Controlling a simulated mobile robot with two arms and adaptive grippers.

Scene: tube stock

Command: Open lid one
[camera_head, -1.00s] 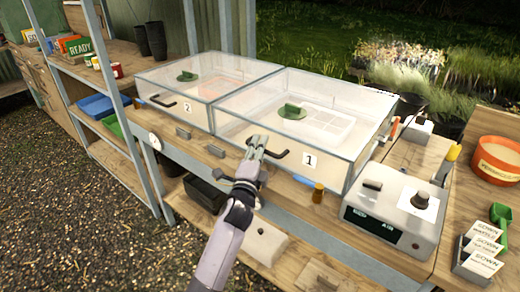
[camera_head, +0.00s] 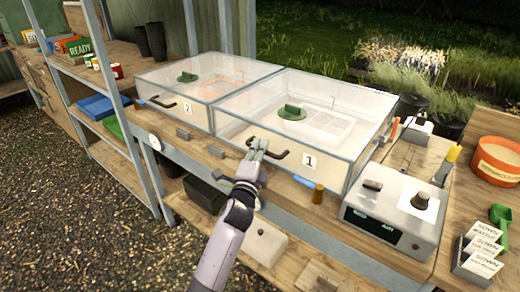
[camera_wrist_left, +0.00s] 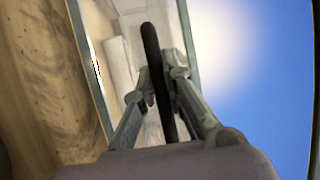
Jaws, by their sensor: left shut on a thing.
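Lid one (camera_head: 345,97) is the clear cover of the right-hand propagator box, with a green knob (camera_head: 291,112) on top and a "1" label (camera_head: 310,161) on its front. It looks down on its box. Its dark handle (camera_head: 281,156) sticks out at the front. My left gripper (camera_head: 258,148) reaches up from below and is shut on this handle. In the left wrist view the dark handle (camera_wrist_left: 151,45) runs between the two fingers (camera_wrist_left: 160,83). The fingers hide part of the handle in the head view. My right gripper is not in view.
A second clear box (camera_head: 205,75) labelled "2" stands close on the left. An orange pot (camera_head: 497,160) is farther right. Open space lies above the lids.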

